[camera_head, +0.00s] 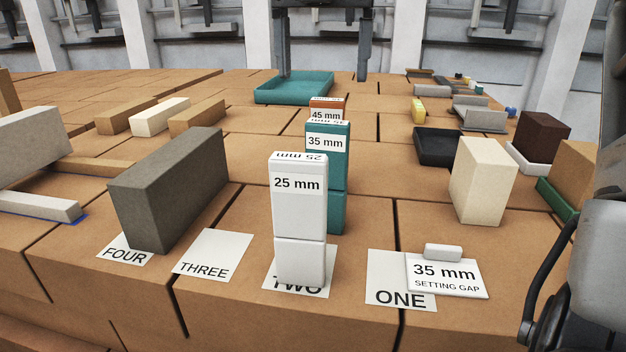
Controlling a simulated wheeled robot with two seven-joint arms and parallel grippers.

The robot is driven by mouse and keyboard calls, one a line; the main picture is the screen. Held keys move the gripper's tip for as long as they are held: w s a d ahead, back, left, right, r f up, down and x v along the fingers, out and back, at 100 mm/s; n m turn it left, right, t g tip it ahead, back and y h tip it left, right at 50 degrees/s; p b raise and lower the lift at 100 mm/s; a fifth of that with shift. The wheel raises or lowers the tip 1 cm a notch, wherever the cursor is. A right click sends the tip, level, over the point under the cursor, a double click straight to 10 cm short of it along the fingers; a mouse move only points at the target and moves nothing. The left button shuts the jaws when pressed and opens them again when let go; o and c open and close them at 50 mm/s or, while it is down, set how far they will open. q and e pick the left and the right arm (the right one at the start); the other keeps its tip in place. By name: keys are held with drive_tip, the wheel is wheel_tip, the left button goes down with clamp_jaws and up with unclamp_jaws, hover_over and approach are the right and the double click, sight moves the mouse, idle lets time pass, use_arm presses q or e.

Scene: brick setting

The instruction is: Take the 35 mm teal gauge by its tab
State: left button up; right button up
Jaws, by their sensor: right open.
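The 35 mm teal gauge (336,175) stands upright in the middle of the head view, its white label on the upper part. The white 25 mm gauge (299,225) stands in front and hides part of its left side and base. The orange 45 mm gauge (326,105) shows only its top behind it. I cannot make out a separate tab on the teal gauge. My right gripper (595,265) is at the right edge, partly cut off, open and well apart from the gauges; its fingertips are not clear. My left gripper is not in view.
A 35 mm setting gap card (447,276) lies on the ONE card (388,270). A grey brick (170,185) stands at left by the FOUR card (128,256). A cream brick (483,180) stands at right. A teal tray (293,90) lies behind. The THREE card (213,254) is bare.

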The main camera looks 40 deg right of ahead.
hover_over(327, 148)
drive_tip(key=w, duration=0.1)
drive_tip(key=f, duration=0.6)
drive_tip(key=shift+w+d+f, duration=0.15)
drive_tip(key=shift+d+f, duration=0.05)
drive_tip(key=shift+f, duration=0.55)
drive_tip(key=f, duration=0.4)
drive_tip(key=shift+s+d+f+p, duration=0.15)
drive_tip(key=shift+s+d+p, duration=0.1)
drive_tip(key=shift+p, duration=0.15)
drive_tip(key=shift+f, duration=0.35)
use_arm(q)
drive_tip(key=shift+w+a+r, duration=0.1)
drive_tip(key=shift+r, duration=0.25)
use_arm(e)
drive_tip(key=shift+r, duration=0.1)
drive_tip(key=c, duration=1.5)
